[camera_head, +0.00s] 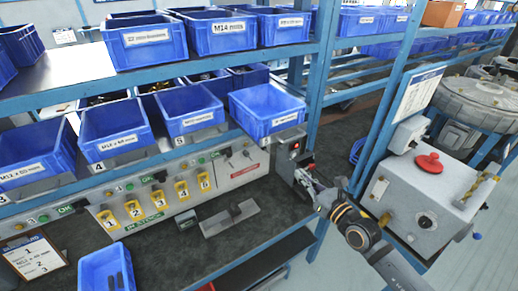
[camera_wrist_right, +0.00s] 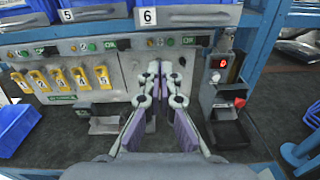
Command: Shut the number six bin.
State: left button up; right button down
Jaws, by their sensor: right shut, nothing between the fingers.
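The number six bin (camera_head: 262,109) is the blue bin at the right end of the lower bin row in the head view. It juts out past the shelf edge, further than its neighbours, and sits slightly askew. My left gripper is not seen.
Bin five (camera_head: 188,111) stands left of bin six. A blue upright post (camera_head: 325,75) rises just right of it. A panel with yellow numbered tags (camera_head: 157,200) is below. A grey machine with a red knob (camera_head: 428,163) stands at right.

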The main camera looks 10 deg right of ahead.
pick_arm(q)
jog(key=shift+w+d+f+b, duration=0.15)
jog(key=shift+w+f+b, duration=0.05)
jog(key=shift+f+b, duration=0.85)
pick_arm(e)
jog(key=w+a+r+n, duration=0.1)
jog(key=w+a, duration=0.4)
jog(key=w, duration=0.8)
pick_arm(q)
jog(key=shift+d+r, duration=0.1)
pick_arm(e)
jog(key=shift+w+r, duration=0.1)
jog(key=shift+w, duration=0.05)
